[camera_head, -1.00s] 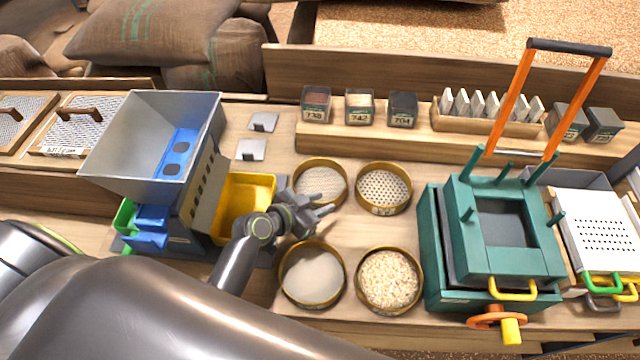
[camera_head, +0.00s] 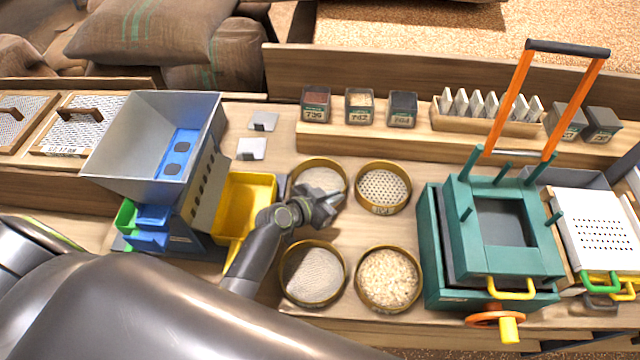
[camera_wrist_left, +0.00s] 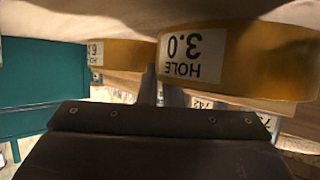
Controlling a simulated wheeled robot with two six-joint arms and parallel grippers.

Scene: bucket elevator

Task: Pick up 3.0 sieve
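The 3.0 sieve (camera_wrist_left: 235,60) shows close up in the left wrist view, its "HOLE 3.0" label upside down on a brown rim. In the head view it appears to be the upper left of the round sieves (camera_head: 318,164). My left gripper (camera_head: 331,198) is at this sieve's lower right rim and covers part of it. In the left wrist view a grey finger (camera_wrist_left: 150,87) stands by the rim's left edge. I cannot tell whether it touches, or how far apart the fingers are. The sieve rests on the table. My right gripper is not in view.
Another sieve (camera_head: 384,187) stands close on the right. Two more sieves (camera_head: 313,274) (camera_head: 388,279) stand nearer. A yellow bin (camera_head: 246,200) and grey hopper (camera_head: 150,140) are at left. A teal machine (camera_head: 500,230) stands at right. A wooden ledge (camera_head: 400,142) with small boxes lies behind.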

